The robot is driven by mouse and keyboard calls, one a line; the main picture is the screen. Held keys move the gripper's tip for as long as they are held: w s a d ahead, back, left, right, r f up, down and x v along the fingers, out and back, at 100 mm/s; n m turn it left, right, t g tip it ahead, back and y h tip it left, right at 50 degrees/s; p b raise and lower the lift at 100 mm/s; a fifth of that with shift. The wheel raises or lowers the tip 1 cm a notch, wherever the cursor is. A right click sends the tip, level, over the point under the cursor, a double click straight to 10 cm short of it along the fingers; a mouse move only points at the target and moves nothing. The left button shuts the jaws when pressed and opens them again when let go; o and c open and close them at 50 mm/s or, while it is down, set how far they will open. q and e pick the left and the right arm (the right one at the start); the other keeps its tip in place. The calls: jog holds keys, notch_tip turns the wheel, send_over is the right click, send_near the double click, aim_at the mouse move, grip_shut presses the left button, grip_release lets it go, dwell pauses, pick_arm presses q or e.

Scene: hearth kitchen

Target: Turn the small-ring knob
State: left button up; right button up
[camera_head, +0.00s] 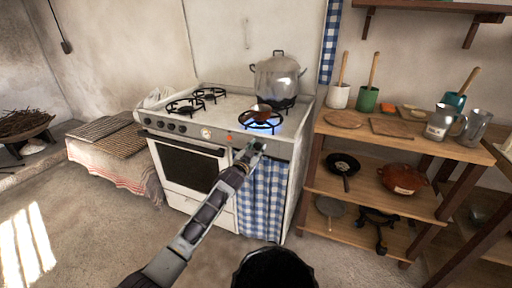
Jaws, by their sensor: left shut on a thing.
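The white stove (185,188) stands in the middle of the view, with its control panel along the front edge. My left gripper (257,147) is at the right part of that panel, shut on a knob there. The gripper mostly hides the knob, so I cannot see its pointer. The front right ring (262,122) just above shows blue flame, with a reddish-brown patch at its middle that I cannot make out. My right gripper is not in view.
A large lidded metal pot (277,77) stands on the back right ring. The left rings (186,106) are bare. A blue checked curtain (262,200) hangs below the gripper. A wooden shelf (455,153) with pots and pans stands close at right. The floor (95,235) at left is clear.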

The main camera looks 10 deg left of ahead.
pick_arm(q)
jog(key=m+p, duration=0.2)
jog(key=m, duration=0.2)
jog(key=shift+r, duration=0.1)
jog(key=m+p, duration=0.1)
jog(key=m, duration=0.1)
jog(key=shift+m, duration=0.4)
jog(key=m, duration=0.2)
jog(key=shift+m+p, duration=0.4)
jog(key=m, duration=0.5)
jog(key=m+p, duration=0.1)
jog(key=m, duration=0.4)
jog(key=shift+m, duration=0.8)
jog(key=shift+m+p, duration=0.3)
jog(key=shift+m, duration=0.8)
jog(key=shift+f, duration=0.2)
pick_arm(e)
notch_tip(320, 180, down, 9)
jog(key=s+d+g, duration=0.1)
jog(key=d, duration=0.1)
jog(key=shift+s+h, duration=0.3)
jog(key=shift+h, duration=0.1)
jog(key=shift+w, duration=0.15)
